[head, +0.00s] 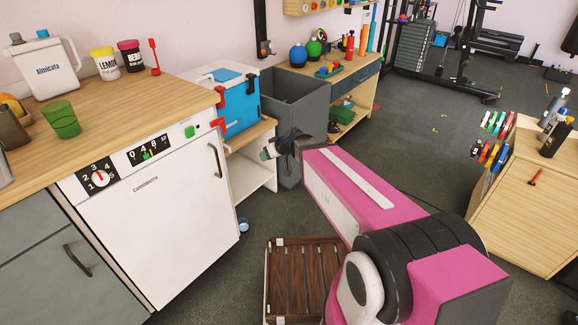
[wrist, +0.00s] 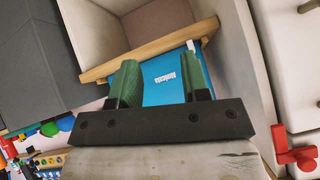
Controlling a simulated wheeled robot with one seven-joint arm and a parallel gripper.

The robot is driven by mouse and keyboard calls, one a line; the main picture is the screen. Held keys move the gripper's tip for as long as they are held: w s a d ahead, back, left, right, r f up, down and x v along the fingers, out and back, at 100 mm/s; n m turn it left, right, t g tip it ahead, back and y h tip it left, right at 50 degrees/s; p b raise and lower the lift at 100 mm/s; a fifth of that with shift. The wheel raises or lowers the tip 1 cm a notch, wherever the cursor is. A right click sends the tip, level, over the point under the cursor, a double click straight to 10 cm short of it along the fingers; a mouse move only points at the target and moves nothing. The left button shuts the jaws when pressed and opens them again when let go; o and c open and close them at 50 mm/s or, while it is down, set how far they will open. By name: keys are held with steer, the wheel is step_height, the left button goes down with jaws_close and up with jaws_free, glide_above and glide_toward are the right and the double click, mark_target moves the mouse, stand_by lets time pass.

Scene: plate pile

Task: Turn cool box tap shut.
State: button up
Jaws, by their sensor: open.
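A red lobed part (wrist: 294,152) also shows at the wrist view's lower right. My gripper (head: 266,153) has green fingers, open and empty, in front of the shelf, apart from the box. It also fills the wrist view's middle (wrist: 157,82).
The white appliance (head: 160,210) with a wooden counter stands close on the left. A grey bin (head: 300,100) is just behind my gripper. A dark slatted crate (head: 305,275) lies on the floor below my arm. Open floor lies to the right.

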steer(key=s+d+f+m+g+h, duration=0.1)
steer(key=s+d, duration=0.3)
steer(key=d, duration=0.4)
steer(key=shift+f+m+g+h, duration=0.4)
steer(key=shift+f+m+h, duration=0.2)
steer(key=shift+f+h, duration=0.15)
